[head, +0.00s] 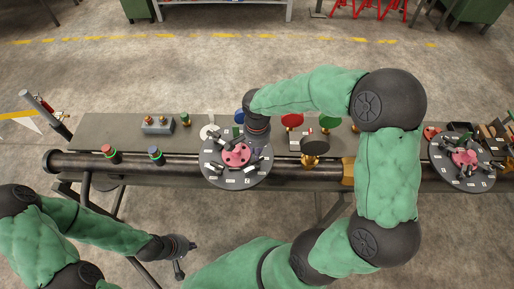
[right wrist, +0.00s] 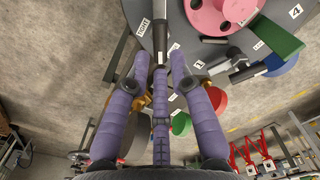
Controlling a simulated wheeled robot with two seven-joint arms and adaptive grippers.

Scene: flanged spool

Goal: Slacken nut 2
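The grey flange disc (head: 214,178) with a pink hub (head: 236,155) stands at the pipe's middle, with dark nuts or levers around the hub and small white labels. My right gripper (head: 257,138) reaches down over its upper right edge. In the right wrist view its purple fingers (right wrist: 160,62) are around or beside a dark grey bar on the disc; whether they grip it is unclear. A label reading "TIGHT" (right wrist: 144,27) and a label 1 (right wrist: 199,65) are near. I cannot make out a label 2. My left gripper (head: 186,257) is open and empty, low left, away from the disc.
A second flange disc (head: 443,170) with a pink hub stands at the right end. Floor in front is open.

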